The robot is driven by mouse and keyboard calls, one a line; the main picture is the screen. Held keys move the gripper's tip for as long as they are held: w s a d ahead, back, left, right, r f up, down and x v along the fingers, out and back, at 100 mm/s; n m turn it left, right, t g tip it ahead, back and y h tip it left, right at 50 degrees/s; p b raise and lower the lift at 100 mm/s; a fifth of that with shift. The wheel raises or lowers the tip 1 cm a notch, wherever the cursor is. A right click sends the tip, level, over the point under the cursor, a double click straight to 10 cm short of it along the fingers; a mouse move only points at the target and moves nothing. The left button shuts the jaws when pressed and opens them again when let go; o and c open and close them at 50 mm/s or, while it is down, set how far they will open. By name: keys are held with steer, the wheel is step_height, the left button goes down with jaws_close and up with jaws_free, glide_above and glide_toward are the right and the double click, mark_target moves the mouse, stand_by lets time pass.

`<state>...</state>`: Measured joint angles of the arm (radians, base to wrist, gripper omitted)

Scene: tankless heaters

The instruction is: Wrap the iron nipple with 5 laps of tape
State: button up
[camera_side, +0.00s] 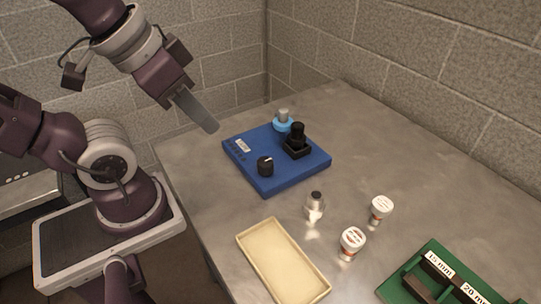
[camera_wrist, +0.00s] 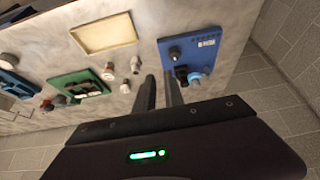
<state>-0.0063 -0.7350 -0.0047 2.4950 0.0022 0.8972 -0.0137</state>
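A dark upright piece (camera_side: 298,131), probably the iron nipple, stands in a square black holder (camera_side: 297,150) on the blue board (camera_side: 290,178). Behind it on the board is a light blue ring (camera_side: 283,125) with a grey-white cylinder on top, perhaps the tape; I cannot tell for sure. My gripper (camera_side: 212,129) hangs in the air to the left of the board and above it, touching nothing. In the wrist view my gripper's two fingers (camera_wrist: 160,78) are apart with nothing between them. The blue board (camera_wrist: 207,48) is to their right there.
A black knob (camera_side: 265,166) sits on the board's front. A silver fitting with a dark top (camera_side: 315,208), two white jars (camera_side: 381,209) (camera_side: 352,243), a cream tray (camera_side: 246,244) and a green rack (camera_side: 396,277) with size labels stand nearer. Block walls stand behind. The table's right back is clear.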

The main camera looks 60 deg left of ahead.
steer(key=o, duration=0.7)
steer(key=w+n, duration=0.1)
steer(key=w+a+f+n+g, duration=0.1)
steer(key=w, duration=0.1)
steer(key=w+f+g+y, duration=0.1)
steer(key=w, duration=0.1)
steer(key=shift+w+a+n, duration=0.1)
steer(key=shift+a+n, duration=0.15)
steer(key=shift+n, duration=0.15)
steer(key=shift+o, duration=0.6)
steer(key=w+a+f+n+g, duration=0.2)
steer(key=w+f+n, duration=0.1)
steer(key=w+f, duration=0.2)
steer(key=shift+w+f, duration=0.3)
steer(key=shift+w, duration=0.1)
steer(key=n+g+h, duration=0.1)
steer(key=n+g, duration=0.1)
steer(key=n, duration=0.1)
glide_above(265, 161)
step_height(265, 161, down, 5)
steer(key=shift+f, duration=0.15)
step_height(265, 161, down, 7)
steer(key=shift+f, duration=0.1)
jaws_close()
